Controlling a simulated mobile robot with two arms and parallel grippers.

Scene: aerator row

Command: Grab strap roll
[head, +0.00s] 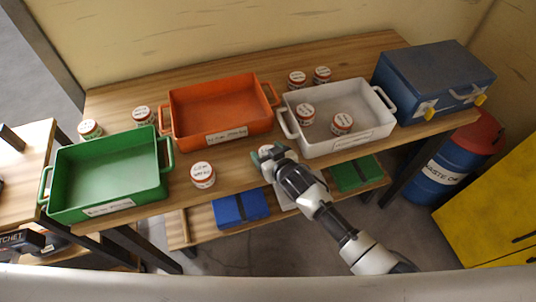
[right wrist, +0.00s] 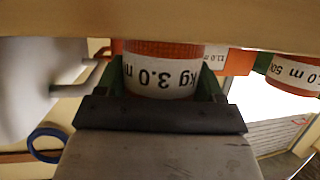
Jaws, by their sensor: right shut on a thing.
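My right gripper (head: 268,156) is at the front edge of the wooden table, between the orange tray and the white tray. It is shut on a strap roll (head: 264,150), mostly hidden by the gripper in the head view. In the right wrist view this roll (right wrist: 160,62) is orange with a white label reading "kg 3.0 m" upside down, between the green fingers. I cannot tell whether it touches the tabletop. Another strap roll (head: 203,175) stands on the table to the left. Two strap rolls (head: 342,123) are in the white tray. My left gripper is not in view.
A green tray (head: 165,155), an orange tray (head: 222,139) and a white tray (head: 340,147) stand along the table. More rolls (head: 142,115) stand behind them. A blue case (head: 432,75) is at the right end. A lower shelf holds a blue box (head: 240,208).

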